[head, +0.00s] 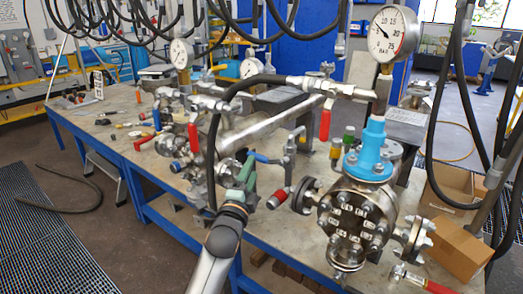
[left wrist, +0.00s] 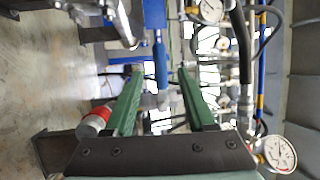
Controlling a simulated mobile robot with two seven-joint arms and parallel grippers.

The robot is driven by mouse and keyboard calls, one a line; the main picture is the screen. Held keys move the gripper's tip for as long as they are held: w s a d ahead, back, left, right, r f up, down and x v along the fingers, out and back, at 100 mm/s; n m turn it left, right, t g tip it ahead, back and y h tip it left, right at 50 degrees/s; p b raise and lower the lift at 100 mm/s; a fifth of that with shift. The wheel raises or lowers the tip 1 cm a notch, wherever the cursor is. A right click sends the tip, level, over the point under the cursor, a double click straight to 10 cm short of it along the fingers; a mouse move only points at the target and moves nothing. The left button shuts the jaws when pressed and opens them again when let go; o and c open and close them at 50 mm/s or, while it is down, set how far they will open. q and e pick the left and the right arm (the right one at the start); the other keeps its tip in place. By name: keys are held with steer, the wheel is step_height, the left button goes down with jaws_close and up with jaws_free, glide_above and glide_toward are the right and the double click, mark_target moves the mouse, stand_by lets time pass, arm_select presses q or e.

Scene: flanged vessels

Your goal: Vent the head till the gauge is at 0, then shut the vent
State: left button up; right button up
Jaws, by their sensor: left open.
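The large round gauge (head: 393,33), marked in bar, stands above the blue neck (head: 370,150) of the flanged vessel head (head: 352,222). Its needle is too small to read surely. A valve with a blue lever (head: 265,158) is on the pipework left of the head; the blue lever (left wrist: 161,62) also shows in the left wrist view. My left gripper (head: 245,168) is open, its green fingers close to this lever. In the left wrist view the lever and grey fitting appear between the fingers (left wrist: 160,76); contact cannot be told. My right gripper is not in view.
A red lever (head: 325,122) hangs from the upper line, and a red-ended fitting (head: 277,199) is beside my gripper. A black hose (head: 212,140) arches close by. Cardboard boxes (head: 460,248) stand at right. Loose parts lie on the bench (head: 120,115) at left.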

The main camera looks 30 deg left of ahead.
arm_select(q)
steer(key=x, duration=0.9)
steer(key=shift+w, duration=0.1)
steer(key=shift+c, duration=0.2)
jaws_close()
stand_by(1.0)
